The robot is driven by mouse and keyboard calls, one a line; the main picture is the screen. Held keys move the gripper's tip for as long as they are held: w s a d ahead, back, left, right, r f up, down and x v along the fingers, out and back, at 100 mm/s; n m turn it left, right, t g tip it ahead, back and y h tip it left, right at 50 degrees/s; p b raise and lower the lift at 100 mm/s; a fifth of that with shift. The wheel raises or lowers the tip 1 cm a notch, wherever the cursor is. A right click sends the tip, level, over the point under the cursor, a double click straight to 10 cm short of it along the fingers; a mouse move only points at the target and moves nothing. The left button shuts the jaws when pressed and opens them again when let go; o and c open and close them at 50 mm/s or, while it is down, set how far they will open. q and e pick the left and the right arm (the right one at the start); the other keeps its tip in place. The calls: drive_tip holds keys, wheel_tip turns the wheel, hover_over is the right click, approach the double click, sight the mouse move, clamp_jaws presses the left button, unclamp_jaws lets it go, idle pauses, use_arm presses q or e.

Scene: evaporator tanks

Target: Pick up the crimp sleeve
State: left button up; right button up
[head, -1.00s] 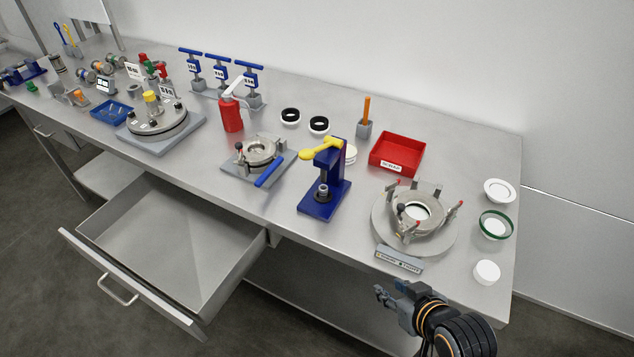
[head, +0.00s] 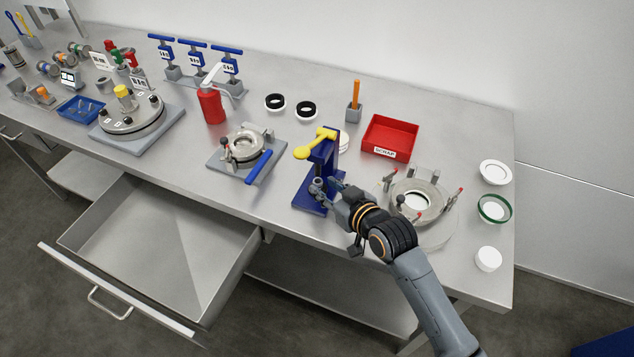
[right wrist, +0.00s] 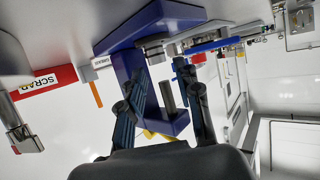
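The crimp sleeve appears to be the small grey cylinder (head: 316,186) on the base of the blue press (head: 322,160) with the yellow handle. In the right wrist view, where the scene is upside down, a grey cylinder (right wrist: 151,48) sits against the blue base. My right gripper (head: 329,192) is at the press, its fingertips close to the sleeve. In the right wrist view its two fingers (right wrist: 163,95) are spread, with the press's grey ram showing between them. I see no grip on the sleeve. My left gripper is out of view.
A clamp ring fixture (head: 418,200) stands right of the press, close to my right arm. A red scrap bin (head: 390,136) is behind. A clamp fixture with a blue handle (head: 240,150) stands left. An open drawer (head: 150,240) juts out in front.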

sight(319, 181)
drive_tip(key=shift+w+a, duration=0.1)
drive_tip(key=shift+w, duration=0.1)
drive_tip(key=shift+w+a+f+p, duration=0.15)
drive_tip(key=shift+w+f+p, duration=0.05)
drive_tip(key=shift+w+p, duration=0.25)
drive_tip(key=x, duration=0.3)
drive_tip(key=shift+w+f, duration=0.1)
drive_tip(key=shift+f, duration=0.05)
drive_tip(key=shift+w+a+f, duration=0.1)
drive_tip(key=shift+w+f, duration=0.05)
drive_tip(key=shift+w, duration=0.05)
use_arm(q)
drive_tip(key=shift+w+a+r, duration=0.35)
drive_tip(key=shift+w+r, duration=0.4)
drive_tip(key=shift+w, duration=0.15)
use_arm(e)
clamp_jaws()
